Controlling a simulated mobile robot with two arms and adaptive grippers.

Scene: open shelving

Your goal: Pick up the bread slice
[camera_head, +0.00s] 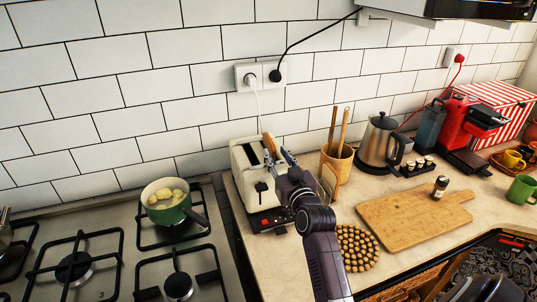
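A bread slice (269,146) with a brown crust stands upright in the top of the white toaster (246,183). My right gripper (276,158) is at the toaster's top, right at the slice. Its fingers appear on either side of the slice's near end, but they are small and partly hidden, so I cannot tell whether they touch it. My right arm covers part of the counter to the right of the toaster. My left gripper is not in view.
A green pot (166,205) stands on the gas stove at left. Right of the toaster are a utensil holder (337,166), a kettle (380,143), a wooden cutting board (410,217) and a round beaded trivet (358,247). A white cord (257,105) runs from the wall socket down behind the toaster.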

